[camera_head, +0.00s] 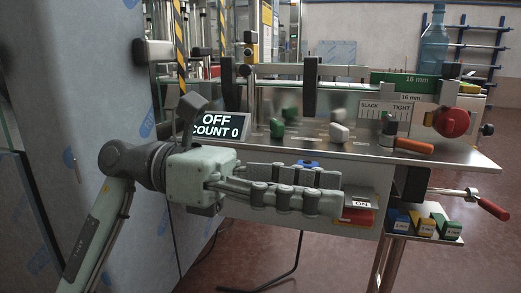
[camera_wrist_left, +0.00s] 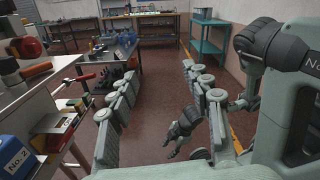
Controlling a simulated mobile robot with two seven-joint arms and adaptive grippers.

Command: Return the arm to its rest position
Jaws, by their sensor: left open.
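My left arm (camera_head: 97,235) comes in from the lower left in the head view. Its left gripper (camera_head: 338,192) reaches rightward in front of the machine's front edge. The two grey fingers are apart with nothing seen between them. In the left wrist view the left gripper (camera_wrist_left: 158,75) shows open, with bare floor beyond its fingers. Grey-green and dark parts that look like my own body fill the right of that view. A dark jointed part (camera_wrist_left: 182,125) shows low between the fingers; I cannot tell if it is my right gripper.
The machine's metal table (camera_head: 460,160) lies just behind the gripper, with a display (camera_head: 217,127) reading OFF, COUNT 0. A red knob (camera_head: 451,122) and an orange handle (camera_head: 414,146) are at right. Labelled blocks (camera_head: 424,226) sit on a low shelf. The red floor (camera_wrist_left: 150,150) is open.

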